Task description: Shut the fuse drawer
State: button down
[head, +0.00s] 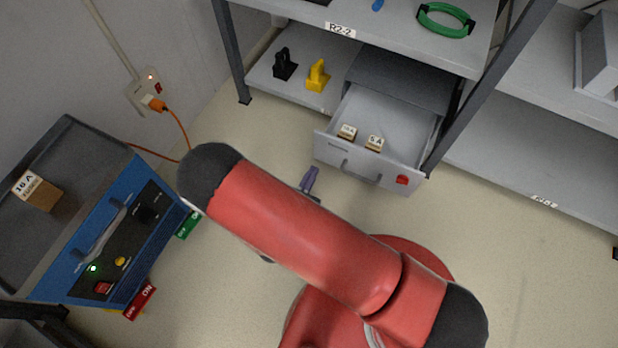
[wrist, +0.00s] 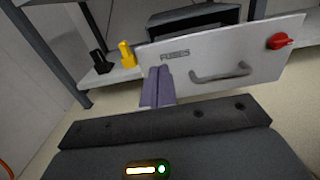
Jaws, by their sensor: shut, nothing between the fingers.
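The fuse drawer (head: 333,155) is pulled out of a grey cabinet (head: 398,78) on the lowest shelf of the rack. Two small fuse boxes (head: 347,131) lie inside it. Its front panel (wrist: 230,60) fills the upper part of the wrist view, with a "FUSES" label, a grey bar handle (wrist: 221,75) and a red knob (wrist: 280,41). My gripper (wrist: 157,88) is shut and empty, its purple fingers in front of the panel's left part, below and left of the label. I cannot tell if they touch it. In the head view my gripper (head: 309,180) shows just left of the drawer front.
A black object (head: 284,65) and a yellow object (head: 317,76) stand on the shelf left of the cabinet. A rack post (head: 480,90) stands right of the drawer. A blue machine (head: 125,235) is at the left. An orange cable runs from the wall socket. The floor by the drawer is clear.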

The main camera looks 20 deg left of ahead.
aim_at(331, 139)
jog(key=w, duration=0.9)
jog(key=shift+w+d, duration=0.3)
jog(key=shift+d, duration=0.1)
jog(key=w+d+b, duration=0.1)
jog(key=w+b, duration=0.3)
jog(key=w, duration=1.7)
jog(key=shift+w+d+r, duration=0.15)
jog(key=shift+w+d, duration=0.1)
jog(key=shift+d, duration=0.05)
jog(key=shift+r, duration=0.1)
